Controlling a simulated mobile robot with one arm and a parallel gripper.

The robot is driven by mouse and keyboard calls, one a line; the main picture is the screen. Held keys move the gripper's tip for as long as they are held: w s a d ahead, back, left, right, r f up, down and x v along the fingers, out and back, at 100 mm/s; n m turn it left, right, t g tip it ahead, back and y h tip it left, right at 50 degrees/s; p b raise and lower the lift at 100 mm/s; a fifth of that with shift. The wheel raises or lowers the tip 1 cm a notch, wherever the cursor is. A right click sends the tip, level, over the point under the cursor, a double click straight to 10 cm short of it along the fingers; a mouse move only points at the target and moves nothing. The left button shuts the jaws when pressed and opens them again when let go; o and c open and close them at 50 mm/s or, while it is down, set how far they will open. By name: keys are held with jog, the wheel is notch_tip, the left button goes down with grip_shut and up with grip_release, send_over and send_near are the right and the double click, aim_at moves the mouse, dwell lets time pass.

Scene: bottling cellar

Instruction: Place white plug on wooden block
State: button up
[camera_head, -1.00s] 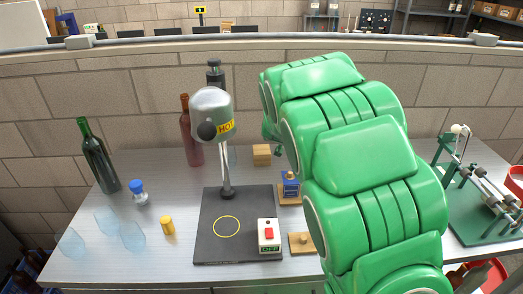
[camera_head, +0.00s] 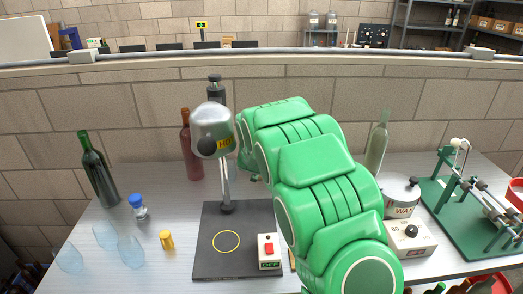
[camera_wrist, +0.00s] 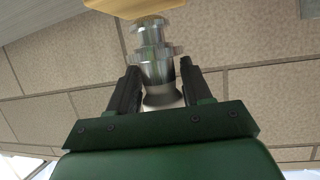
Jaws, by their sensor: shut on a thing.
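In the wrist view, my gripper (camera_wrist: 160,74) is shut on a stepped silver metal piece with a pale lower part, which seems to be the white plug (camera_wrist: 153,52). Its metal end points away from the fingers, toward the top of the picture. A tan wooden surface (camera_wrist: 128,7), likely the wooden block, shows at the top edge, just beyond the plug's end. I cannot tell whether they touch. In the head view my green arm hides the gripper, the plug and the wooden block.
A silver heat tool (camera_head: 212,128) stands over a dark plate (camera_head: 215,265) with a yellow ring. A white switch box (camera_head: 269,251) sits beside my arm. A wax pot (camera_head: 401,197) and a pale bottle (camera_head: 377,148) stand right. Clear glass pieces (camera_head: 131,251) lie left.

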jog(key=shift+f, duration=0.45)
jog(key=o, duration=1.1)
jog(key=shift+f, duration=0.15)
jog(key=shift+r, duration=0.2)
jog(key=s+d+r+g, duration=0.3)
jog(key=s+g, duration=0.2)
jog(key=s, duration=1.6)
jog(key=s+d+r+n+g+y, duration=0.1)
jog(key=s+d+r+g, duration=0.2)
jog(key=s, duration=1.9)
jog(key=s+d+r+g, duration=0.3)
jog(key=s+r+g, duration=0.2)
jog(key=s, duration=1.7)
jog(key=shift+d+r+n+g+y, duration=0.15)
jog(key=shift+n+g+y, duration=0.15)
jog(key=shift+g, duration=0.8)
